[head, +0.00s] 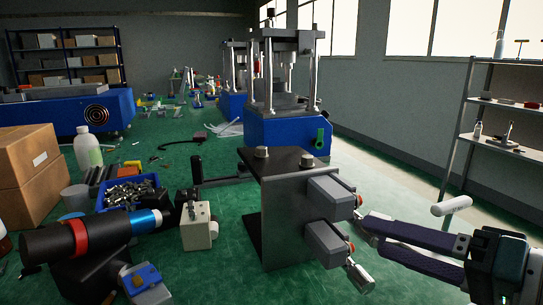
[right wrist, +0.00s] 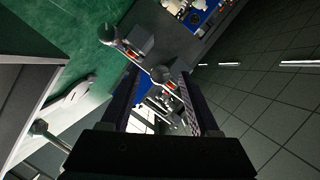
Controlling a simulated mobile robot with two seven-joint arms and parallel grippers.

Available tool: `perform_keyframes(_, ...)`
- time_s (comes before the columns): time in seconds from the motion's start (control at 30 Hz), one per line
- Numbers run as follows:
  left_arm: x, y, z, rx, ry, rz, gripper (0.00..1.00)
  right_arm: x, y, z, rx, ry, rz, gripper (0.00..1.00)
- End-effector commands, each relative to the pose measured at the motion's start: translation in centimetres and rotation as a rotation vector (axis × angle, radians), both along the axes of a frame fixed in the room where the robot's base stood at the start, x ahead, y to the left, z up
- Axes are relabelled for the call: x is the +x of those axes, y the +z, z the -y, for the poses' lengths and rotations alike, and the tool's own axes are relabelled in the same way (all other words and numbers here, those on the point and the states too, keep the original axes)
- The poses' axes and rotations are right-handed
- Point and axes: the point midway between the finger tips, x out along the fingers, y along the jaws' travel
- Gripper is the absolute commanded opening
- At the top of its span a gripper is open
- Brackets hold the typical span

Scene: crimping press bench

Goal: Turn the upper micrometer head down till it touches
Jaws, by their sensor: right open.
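A black bracket (head: 283,200) stands on the green floor-coloured surface, with two grey blocks on its right side. The upper micrometer head (head: 357,201) sits on the upper block, with an orange-red ring and a silver barrel. The lower head (head: 359,275) sticks out below it. My right gripper (head: 368,229) comes in from the right, open, its fingertips close to the upper head. In the right wrist view, a silver head (right wrist: 160,75) shows between the fingertips, and the other (right wrist: 108,33) lies outside them. Contact cannot be told. The head's measuring tip is hidden. My left gripper is not in view.
A blue press (head: 287,130) stands behind the bracket. A small cream block (head: 198,232), a blue bin of metal parts (head: 130,190) and a black cylinder with a red ring (head: 45,242) are left. A shelf rack (head: 500,103) stands at the right.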

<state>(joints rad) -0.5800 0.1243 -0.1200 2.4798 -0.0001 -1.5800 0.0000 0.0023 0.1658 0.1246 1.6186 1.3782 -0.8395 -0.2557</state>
Motion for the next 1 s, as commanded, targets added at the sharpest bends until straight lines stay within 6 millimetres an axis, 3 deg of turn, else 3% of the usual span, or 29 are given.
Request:
perform_keyframes(0.17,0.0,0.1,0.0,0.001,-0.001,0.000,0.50,-0.3,0.1,0.2,-0.002,0.001,0.000,0.62)
perform_keyframes(0.7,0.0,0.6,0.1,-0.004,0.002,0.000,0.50,-4.4,1.2,3.5,-0.002,0.001,-0.002,0.62)
perform_keyframes(1.0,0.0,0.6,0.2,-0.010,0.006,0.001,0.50,-4.6,1.3,3.7,0.000,0.002,0.001,0.62)
